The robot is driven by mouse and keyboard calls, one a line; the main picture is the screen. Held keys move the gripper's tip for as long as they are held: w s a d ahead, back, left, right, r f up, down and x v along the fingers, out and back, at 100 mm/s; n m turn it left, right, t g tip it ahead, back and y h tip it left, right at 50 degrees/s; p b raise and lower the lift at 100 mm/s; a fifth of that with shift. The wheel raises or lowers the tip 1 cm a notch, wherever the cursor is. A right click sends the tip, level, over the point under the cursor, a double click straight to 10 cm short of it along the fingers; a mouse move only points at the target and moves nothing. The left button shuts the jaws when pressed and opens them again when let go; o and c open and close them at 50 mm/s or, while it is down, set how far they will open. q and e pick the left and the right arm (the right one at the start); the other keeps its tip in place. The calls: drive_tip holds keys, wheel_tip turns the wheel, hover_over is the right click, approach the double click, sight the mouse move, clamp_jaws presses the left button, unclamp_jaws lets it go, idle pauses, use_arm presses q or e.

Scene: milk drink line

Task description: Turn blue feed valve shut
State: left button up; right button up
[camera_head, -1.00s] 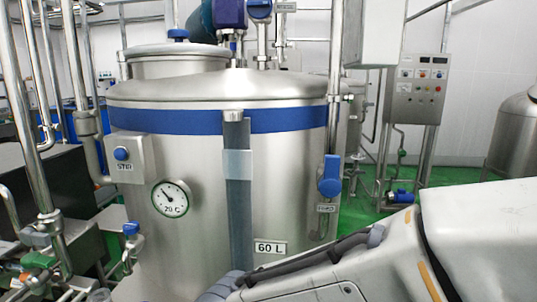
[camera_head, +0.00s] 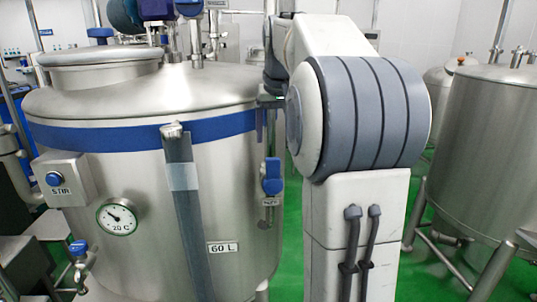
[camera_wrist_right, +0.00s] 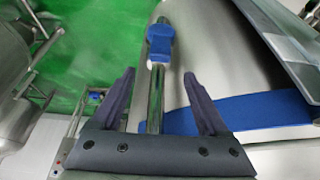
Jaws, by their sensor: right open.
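The blue feed valve (camera_head: 272,177) is on a thin vertical pipe at the right front of the steel tank (camera_head: 130,250). Its handle points up and down along the pipe, with a small label just below. My right gripper (camera_head: 266,138) points down close to the tank wall, above the valve. In the right wrist view the valve's blue handle (camera_wrist_right: 160,42) is beyond the fingertips, between their lines. My right gripper (camera_wrist_right: 159,75) is open there, with the pipe running between its fingers and nothing held. My left gripper is not in view.
A blue stir button (camera_head: 54,179), a dial gauge (camera_head: 117,217) and a small blue-handled tap (camera_head: 78,248) are on the tank's left side. A grey vertical strip (camera_head: 187,230) runs down its front. Another steel tank (camera_head: 485,160) stands at right. Green floor (camera_head: 292,240) lies between.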

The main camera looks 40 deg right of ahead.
sight(273, 158)
drive_tip(key=x, duration=1)
drive_tip(key=shift+d+p, duration=0.1)
drive_tip(key=shift+p, duration=0.3)
clamp_jaws()
drive_tip(key=shift+w, duration=0.1)
idle(0.8)
